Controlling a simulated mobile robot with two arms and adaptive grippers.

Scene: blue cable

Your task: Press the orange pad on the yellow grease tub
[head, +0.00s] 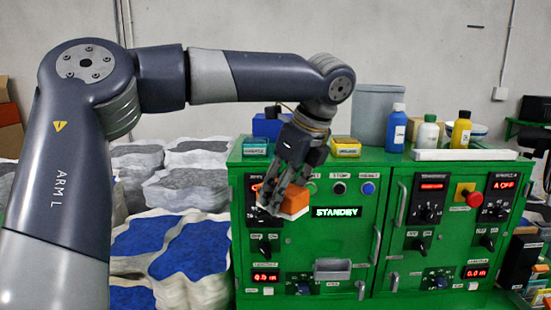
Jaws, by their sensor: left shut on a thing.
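My left gripper (280,198) hangs in front of the green cabinet, fingers pointing down. It is shut on the orange pad (297,196), a small block with an orange top and a pale lower part. The fingers hide part of the pad. The yellow grease tub (346,147), a small yellow box-like tub with a dark label, stands on the cabinet top, right of and higher in the picture than the pad. The pad and the tub are apart. My right gripper is not in view.
The green cabinet (340,260) carries knobs, displays and a red stop button (473,197). On its top stand a teal tub (256,147), a blue bottle (396,128), a white bottle (427,133), a yellow bottle (461,130) and a grey bin (377,108). Stacked sacks (180,240) fill the left.

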